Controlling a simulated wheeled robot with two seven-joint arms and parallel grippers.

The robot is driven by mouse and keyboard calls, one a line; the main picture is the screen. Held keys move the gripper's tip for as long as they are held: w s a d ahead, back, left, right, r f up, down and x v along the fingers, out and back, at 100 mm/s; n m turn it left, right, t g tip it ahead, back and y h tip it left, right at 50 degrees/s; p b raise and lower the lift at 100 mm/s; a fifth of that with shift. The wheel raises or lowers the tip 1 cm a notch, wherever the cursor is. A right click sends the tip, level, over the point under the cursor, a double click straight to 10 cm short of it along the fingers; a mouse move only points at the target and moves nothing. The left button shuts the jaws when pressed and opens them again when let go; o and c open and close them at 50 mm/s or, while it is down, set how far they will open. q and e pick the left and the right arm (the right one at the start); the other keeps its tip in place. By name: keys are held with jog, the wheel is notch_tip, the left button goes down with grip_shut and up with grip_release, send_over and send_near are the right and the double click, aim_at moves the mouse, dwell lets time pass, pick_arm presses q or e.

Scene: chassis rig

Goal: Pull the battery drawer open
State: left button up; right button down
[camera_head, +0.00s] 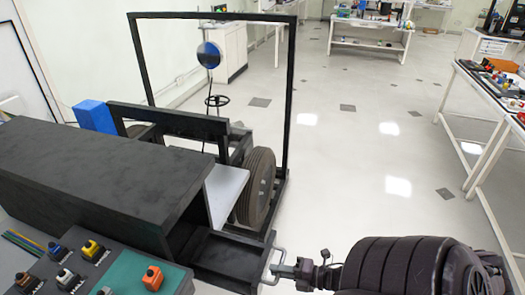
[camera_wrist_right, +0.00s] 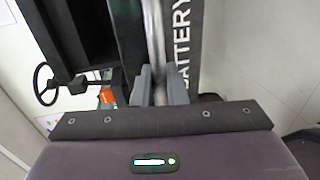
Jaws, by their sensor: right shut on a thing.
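The battery drawer (camera_head: 228,250) is a black open-topped tray that sticks out from the right end of the long black housing (camera_head: 100,175). Its inside shows and looks empty. A grey metal handle (camera_head: 280,251) is on its right end. My right gripper (camera_head: 283,270) is shut on this handle. In the right wrist view the drawer front (camera_wrist_right: 184,45) carries white "BATTERY" lettering, and the handle bar (camera_wrist_right: 154,30) runs between the two fingers of my right gripper (camera_wrist_right: 157,88). My left gripper is not in view.
A black frame, a wheel (camera_head: 257,187) and a grey panel (camera_head: 225,190) stand behind the drawer. A control panel with coloured switches (camera_head: 125,275) is at the front left.

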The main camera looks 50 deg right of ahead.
jog(key=shift+s+d, duration=0.25)
jog(key=shift+s, duration=0.3)
jog(key=c, duration=1.5)
grip_release()
jog(key=shift+c, duration=0.2)
jog(key=v, duration=0.7)
jog(key=shift+s+d, duration=0.15)
jog(key=shift+s, duration=0.2)
